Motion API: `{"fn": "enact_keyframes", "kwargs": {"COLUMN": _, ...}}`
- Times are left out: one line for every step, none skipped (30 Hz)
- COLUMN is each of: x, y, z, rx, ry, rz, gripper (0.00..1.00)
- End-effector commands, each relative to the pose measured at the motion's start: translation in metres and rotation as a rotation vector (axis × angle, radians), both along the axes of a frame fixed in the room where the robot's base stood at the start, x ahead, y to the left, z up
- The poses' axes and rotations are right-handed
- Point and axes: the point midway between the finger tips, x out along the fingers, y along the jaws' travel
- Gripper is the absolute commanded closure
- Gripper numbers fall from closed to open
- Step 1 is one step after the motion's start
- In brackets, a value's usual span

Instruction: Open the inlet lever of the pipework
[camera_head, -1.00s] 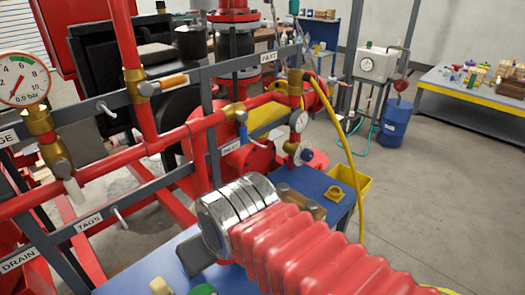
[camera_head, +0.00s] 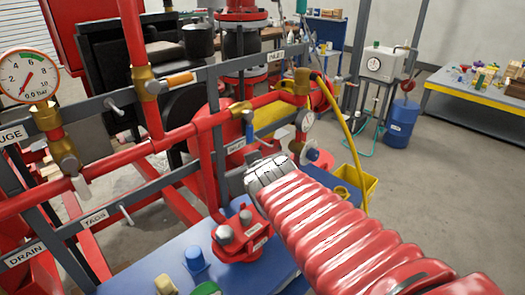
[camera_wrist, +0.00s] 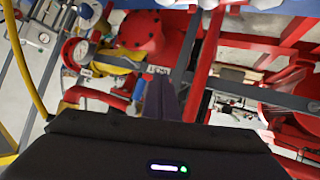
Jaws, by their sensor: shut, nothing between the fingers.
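A blue lever (camera_head: 248,125) hangs down from a brass valve (camera_head: 241,107) on the red horizontal pipe. A small label (camera_head: 236,146) sits just below it on the grey rail; I cannot read it surely. My gripper (camera_head: 262,156) is just below and right of the blue lever in the head view, apart from it as far as I can tell. In the wrist view my gripper (camera_wrist: 162,84) shows as dark fingers held together, with nothing between them.
A pressure gauge (camera_head: 30,76) stands at the left. An orange-handled valve (camera_head: 180,79) is on the upright pipe.

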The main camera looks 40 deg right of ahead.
Motion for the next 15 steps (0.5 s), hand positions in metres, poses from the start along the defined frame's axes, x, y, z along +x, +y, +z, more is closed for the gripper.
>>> {"fn": "enact_keyframes", "kwargs": {"x": 0.006, "y": -0.013, "z": 0.002, "rx": -0.018, "ry": -0.031, "rz": -0.006, "gripper": 1.0}}
{"fn": "enact_keyframes", "kwargs": {"x": 0.01, "y": -0.02, "z": 0.006, "rx": -0.031, "ry": -0.054, "rz": -0.005, "gripper": 1.0}}
{"fn": "enact_keyframes", "kwargs": {"x": 0.014, "y": -0.029, "z": 0.009, "rx": -0.047, "ry": -0.082, "rz": -0.011, "gripper": 1.0}}
{"fn": "enact_keyframes", "kwargs": {"x": 0.018, "y": -0.032, "z": 0.011, "rx": -0.052, "ry": -0.104, "rz": 0.002, "gripper": 1.0}}
{"fn": "enact_keyframes", "kwargs": {"x": 0.022, "y": -0.035, "z": 0.012, "rx": -0.055, "ry": -0.122, "rz": 0.015, "gripper": 1.0}}
{"fn": "enact_keyframes", "kwargs": {"x": 0.026, "y": -0.041, "z": 0.015, "rx": -0.065, "ry": -0.147, "rz": 0.025, "gripper": 1.0}}
{"fn": "enact_keyframes", "kwargs": {"x": 0.028, "y": -0.046, "z": 0.017, "rx": -0.073, "ry": -0.166, "rz": 0.033, "gripper": 1.0}}
{"fn": "enact_keyframes", "kwargs": {"x": 0.031, "y": -0.05, "z": 0.018, "rx": -0.08, "ry": -0.184, "rz": 0.042, "gripper": 1.0}}
{"fn": "enact_keyframes", "kwargs": {"x": 0.034, "y": -0.055, "z": 0.021, "rx": -0.087, "ry": -0.209, "rz": 0.054, "gripper": 1.0}}
{"fn": "enact_keyframes", "kwargs": {"x": 0.036, "y": -0.058, "z": 0.022, "rx": -0.091, "ry": -0.226, "rz": 0.064, "gripper": 1.0}}
{"fn": "enact_keyframes", "kwargs": {"x": 0.037, "y": -0.061, "z": 0.023, "rx": -0.093, "ry": -0.244, "rz": 0.077, "gripper": 1.0}}
{"fn": "enact_keyframes", "kwargs": {"x": 0.039, "y": -0.064, "z": 0.024, "rx": -0.096, "ry": -0.266, "rz": 0.094, "gripper": 1.0}}
{"fn": "enact_keyframes", "kwargs": {"x": 0.041, "y": -0.067, "z": 0.025, "rx": -0.096, "ry": -0.283, "rz": 0.107, "gripper": 1.0}}
{"fn": "enact_keyframes", "kwargs": {"x": 0.042, "y": -0.068, "z": 0.025, "rx": -0.095, "ry": -0.299, "rz": 0.122, "gripper": 1.0}}
{"fn": "enact_keyframes", "kwargs": {"x": 0.043, "y": -0.071, "z": 0.025, "rx": -0.093, "ry": -0.319, "rz": 0.142, "gripper": 1.0}}
